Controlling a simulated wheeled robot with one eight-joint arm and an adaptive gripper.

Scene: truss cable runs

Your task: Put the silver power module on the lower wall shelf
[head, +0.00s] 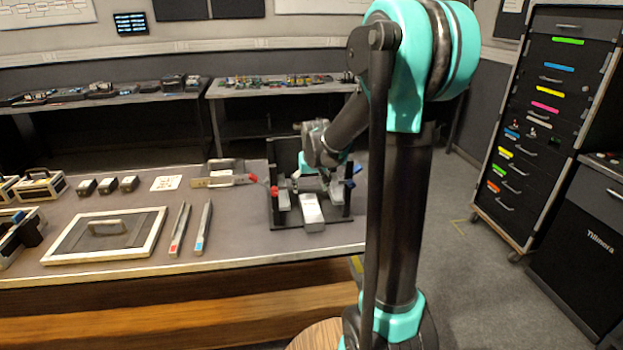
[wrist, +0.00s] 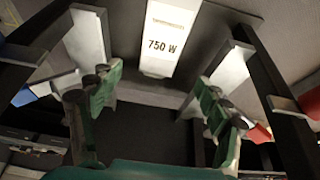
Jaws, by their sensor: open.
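The silver power module (head: 312,212) is a pale block on the black stand (head: 287,224) at the right end of the bench. In the wrist view the module (wrist: 168,40), marked 750 W, lies beyond the fingertips, between two pale side blocks. My gripper (wrist: 157,97) is open, its green-padded fingers spread wide apart, with nothing between the tips. In the head view my gripper (head: 322,178) is over the stand, just behind the module, partly hidden by my arm. I cannot pick out a lower wall shelf for certain in either view.
Red (head: 274,191) and blue (head: 350,183) handles flank the module on the stand. Left along the bench are a metal bar (head: 222,181), two slim bars and a framed panel (head: 60,243). A drawer cabinet (head: 548,130) stands at right. Floor between is clear.

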